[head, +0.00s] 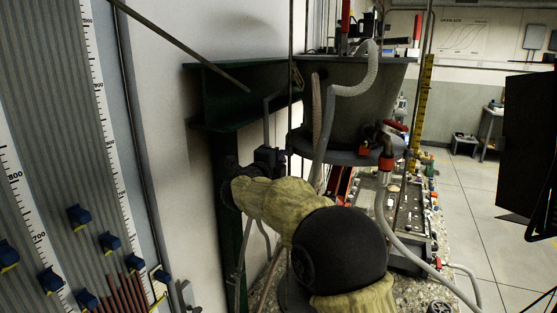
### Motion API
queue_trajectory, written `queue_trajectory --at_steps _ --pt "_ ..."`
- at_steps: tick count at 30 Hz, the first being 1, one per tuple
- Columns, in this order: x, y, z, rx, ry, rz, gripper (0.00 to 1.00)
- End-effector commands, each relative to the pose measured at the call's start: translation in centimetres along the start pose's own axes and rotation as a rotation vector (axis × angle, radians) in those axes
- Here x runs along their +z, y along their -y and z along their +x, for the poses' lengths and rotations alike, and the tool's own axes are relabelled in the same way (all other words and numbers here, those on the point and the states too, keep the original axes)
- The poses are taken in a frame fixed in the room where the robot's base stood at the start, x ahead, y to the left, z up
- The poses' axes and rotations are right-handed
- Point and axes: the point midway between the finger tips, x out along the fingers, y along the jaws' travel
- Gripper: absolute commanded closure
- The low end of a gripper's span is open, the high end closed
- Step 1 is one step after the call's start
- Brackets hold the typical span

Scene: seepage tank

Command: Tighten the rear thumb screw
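I cannot make out the rear thumb screw in the head view. The tank (365,100), a grey tapered vessel with a wide flange, stands right of centre, and any small screws on it are too small or hidden to tell. My own arm, in a tan cover with black joints, crosses the lower middle and reaches toward the wall side of the tank. A dark blocky part at its far end, left of the flange, may be my gripper (269,159). Its fingers cannot be made out, and I see nothing held in it.
A green steel bracket (236,112) juts from the wall left of the tank. A red-handled valve (393,127) and a pale hose (362,77) sit at the tank. A gauge board (60,130) with blue clips fills the left. Open floor (470,205) lies right; a black panel (528,145) stands there.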

Motion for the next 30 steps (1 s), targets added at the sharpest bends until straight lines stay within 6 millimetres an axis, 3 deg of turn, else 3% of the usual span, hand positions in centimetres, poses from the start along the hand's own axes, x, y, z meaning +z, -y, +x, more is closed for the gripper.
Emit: queue_trajectory --at_steps 2,11,16,30 --pt "0.0 -0.1 0.0 0.000 0.000 -0.002 0.71" --pt "0.0 0.1 -0.1 -0.003 0.001 -0.002 0.71" --pt "0.1 -0.1 -1.2 -0.003 0.003 -0.001 0.71" --pt "0.1 -0.2 -10.0 -0.003 0.005 0.000 0.71"
